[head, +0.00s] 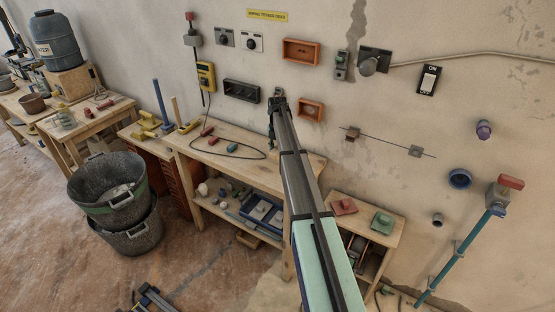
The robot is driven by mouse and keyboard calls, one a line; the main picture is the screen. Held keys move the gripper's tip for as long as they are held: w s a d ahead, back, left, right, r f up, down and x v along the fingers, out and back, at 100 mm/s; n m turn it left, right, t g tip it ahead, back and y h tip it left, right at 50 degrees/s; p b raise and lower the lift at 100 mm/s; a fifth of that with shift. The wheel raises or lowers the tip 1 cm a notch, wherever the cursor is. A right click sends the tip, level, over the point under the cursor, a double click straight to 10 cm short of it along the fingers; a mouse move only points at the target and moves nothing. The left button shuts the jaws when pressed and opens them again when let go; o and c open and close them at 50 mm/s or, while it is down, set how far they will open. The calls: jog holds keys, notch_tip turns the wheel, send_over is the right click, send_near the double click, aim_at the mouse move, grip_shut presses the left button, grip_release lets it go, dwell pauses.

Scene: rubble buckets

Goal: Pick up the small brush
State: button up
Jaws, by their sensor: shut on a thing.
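My arm reaches up and away over the workbench (235,165), and my gripper (270,138) hangs down at its far end, above the back part of the bench top. The gripper is small in view and partly hidden by my arm. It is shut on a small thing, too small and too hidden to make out. I cannot pick out the small brush for certain anywhere in view.
A black cable (240,157) loops on the bench, with small red pieces beside it. Stacked dark buckets (108,208) stand on the floor at left. Wall boxes, such as an orange one (300,51), are behind. A low cabinet (376,222) stands right of my arm.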

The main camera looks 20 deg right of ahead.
notch_tip(320, 180, up, 14)
jog(key=b, duration=0.3)
jog(key=shift+r, duration=0.25)
jog(key=o, duration=0.5)
jog(key=c, duration=0.5)
